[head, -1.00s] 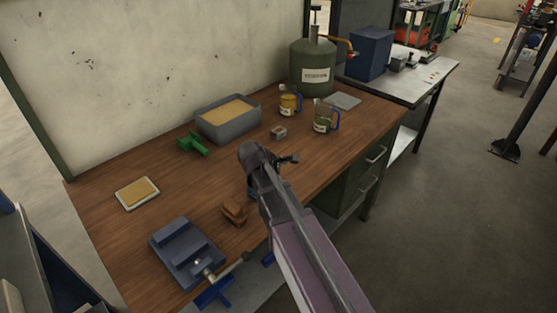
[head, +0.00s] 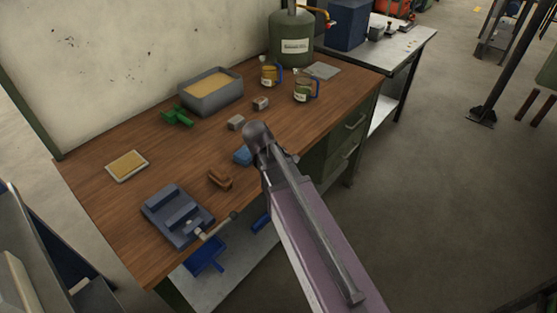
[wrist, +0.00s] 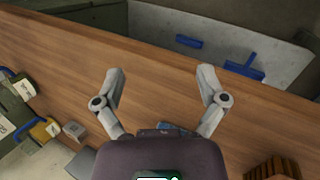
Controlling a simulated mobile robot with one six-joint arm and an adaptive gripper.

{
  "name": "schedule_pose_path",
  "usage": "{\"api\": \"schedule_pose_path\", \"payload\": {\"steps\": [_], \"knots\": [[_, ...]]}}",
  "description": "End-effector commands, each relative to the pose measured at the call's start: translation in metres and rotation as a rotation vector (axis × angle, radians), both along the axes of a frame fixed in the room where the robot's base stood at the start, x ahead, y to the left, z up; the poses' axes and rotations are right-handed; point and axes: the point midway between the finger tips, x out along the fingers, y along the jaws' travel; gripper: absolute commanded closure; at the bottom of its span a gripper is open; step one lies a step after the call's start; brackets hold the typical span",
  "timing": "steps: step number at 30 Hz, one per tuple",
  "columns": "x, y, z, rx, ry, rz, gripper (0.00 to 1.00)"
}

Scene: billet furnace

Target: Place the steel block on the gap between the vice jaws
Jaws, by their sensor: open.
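Two small grey blocks lie on the wooden bench in the head view, one nearer (head: 236,122) and one farther (head: 260,104); I cannot tell which is the steel block. In the head view my arm hides the fingers.
A brown wooden piece (head: 220,179) lies right of the vice, and a blue object (head: 243,155) lies beside my arm. A grey tub (head: 211,104), green object (head: 177,117), yellow pad (head: 127,165) and mugs (head: 303,92) are farther back. Bare wood lies around the blocks.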

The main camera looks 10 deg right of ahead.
Motion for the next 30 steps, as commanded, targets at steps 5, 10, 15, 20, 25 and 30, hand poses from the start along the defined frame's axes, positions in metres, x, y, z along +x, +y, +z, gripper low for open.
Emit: {"api": "schedule_pose_path", "payload": {"steps": [5,10,15,20,25,30], "knots": [[-0.009,-0.004,-0.008,0.038,-0.007,-0.058,0.09],[-0.02,-0.005,-0.016,0.091,-0.015,-0.136,0.09],[-0.037,-0.007,-0.028,0.17,-0.025,-0.259,0.09],[-0.059,-0.008,-0.043,0.272,-0.03,-0.426,0.09],[-0.086,-0.006,-0.058,0.393,-0.023,-0.64,0.09],[-0.098,-0.002,-0.062,0.454,-0.014,-0.761,0.09]]}}
